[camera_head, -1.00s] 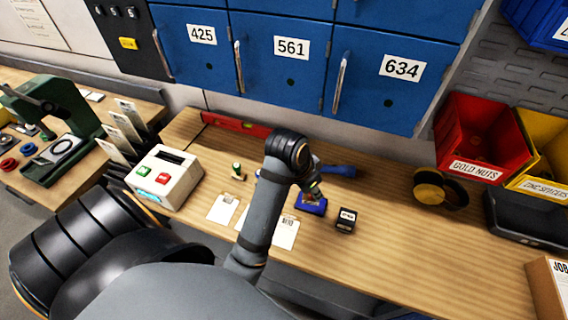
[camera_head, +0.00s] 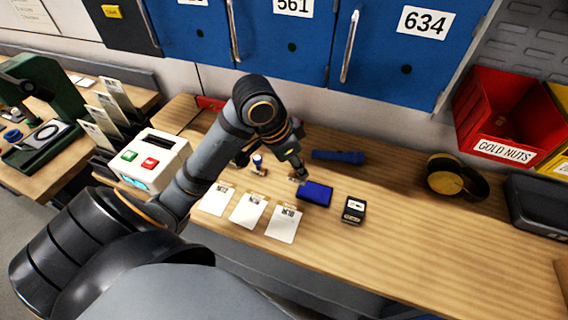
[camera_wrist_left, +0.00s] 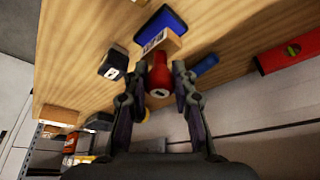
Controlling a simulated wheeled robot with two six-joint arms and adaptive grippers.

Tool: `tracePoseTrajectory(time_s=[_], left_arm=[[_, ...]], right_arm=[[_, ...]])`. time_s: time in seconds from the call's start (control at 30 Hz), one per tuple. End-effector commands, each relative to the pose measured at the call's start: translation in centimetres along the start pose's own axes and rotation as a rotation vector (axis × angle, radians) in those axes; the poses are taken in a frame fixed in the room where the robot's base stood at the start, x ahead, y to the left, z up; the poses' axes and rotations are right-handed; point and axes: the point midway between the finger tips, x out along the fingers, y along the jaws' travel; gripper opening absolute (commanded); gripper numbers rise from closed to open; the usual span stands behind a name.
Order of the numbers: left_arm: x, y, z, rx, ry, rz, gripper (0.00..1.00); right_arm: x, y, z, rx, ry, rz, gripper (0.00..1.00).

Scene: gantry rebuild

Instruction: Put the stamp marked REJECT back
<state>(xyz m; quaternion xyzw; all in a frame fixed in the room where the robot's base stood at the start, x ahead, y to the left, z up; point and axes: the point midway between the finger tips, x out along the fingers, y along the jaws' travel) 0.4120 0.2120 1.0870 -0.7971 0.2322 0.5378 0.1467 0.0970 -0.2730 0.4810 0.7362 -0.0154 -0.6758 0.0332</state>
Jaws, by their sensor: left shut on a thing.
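My left gripper (camera_head: 296,170) is shut on a stamp with a red handle (camera_wrist_left: 159,76) and a wooden block (camera_wrist_left: 168,42). The white label on the block cannot be read. In the head view the held stamp is mostly hidden by the fingers, at the left back corner of a blue ink pad (camera_head: 316,193). The pad also shows beyond the stamp in the left wrist view (camera_wrist_left: 160,24). A stamp with a blue handle (camera_head: 258,164) stands on the bench left of the gripper. My right gripper is not in view.
A blue torch (camera_head: 338,156), yellow-black ear defenders (camera_head: 452,176) and a machine with buttons (camera_head: 150,160) are nearby. The front right bench is clear.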

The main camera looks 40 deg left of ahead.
Motion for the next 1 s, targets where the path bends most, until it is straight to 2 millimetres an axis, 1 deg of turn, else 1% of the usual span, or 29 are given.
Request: tracePoseTrajectory(time_s=[0.03,0.07,0.17,0.2,0.23,0.3,0.43,0.73,0.8,0.9,1.0], left_arm=[[1.4,-0.8,0.7,0.000,-0.001,-0.013,0.06],[1.4,-1.0,0.8,-0.003,-0.004,-0.013,0.06],[1.8,-2.9,1.0,-0.006,-0.009,-0.011,0.06],[1.9,-3.6,1.1,-0.009,-0.012,-0.008,0.06],[2.3,-4.1,1.3,-0.011,-0.015,-0.004,0.06],[3.4,-5.2,1.7,-0.010,-0.013,-0.001,0.06],[5.0,-6.6,2.2,-0.007,-0.006,0.001,0.06],[6.1,-7.6,2.5,-0.007,-0.005,0.001,0.06],[7.0,-7.9,2.9,-0.006,-0.006,0.004,0.06],[8.6,-7.9,3.6,-0.007,-0.005,0.005,0.06],[9.3,-7.9,3.9,-0.004,-0.004,0.001,0.06]], right_arm=[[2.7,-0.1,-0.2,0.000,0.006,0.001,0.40],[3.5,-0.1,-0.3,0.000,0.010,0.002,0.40],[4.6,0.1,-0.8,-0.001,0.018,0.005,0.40],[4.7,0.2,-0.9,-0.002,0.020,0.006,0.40],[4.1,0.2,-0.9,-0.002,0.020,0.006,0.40],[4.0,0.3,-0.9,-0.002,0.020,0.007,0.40],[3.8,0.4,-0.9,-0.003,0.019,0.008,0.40],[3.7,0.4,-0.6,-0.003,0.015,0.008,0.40],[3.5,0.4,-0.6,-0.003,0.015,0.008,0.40],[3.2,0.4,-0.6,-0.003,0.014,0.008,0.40],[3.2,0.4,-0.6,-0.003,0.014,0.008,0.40]])
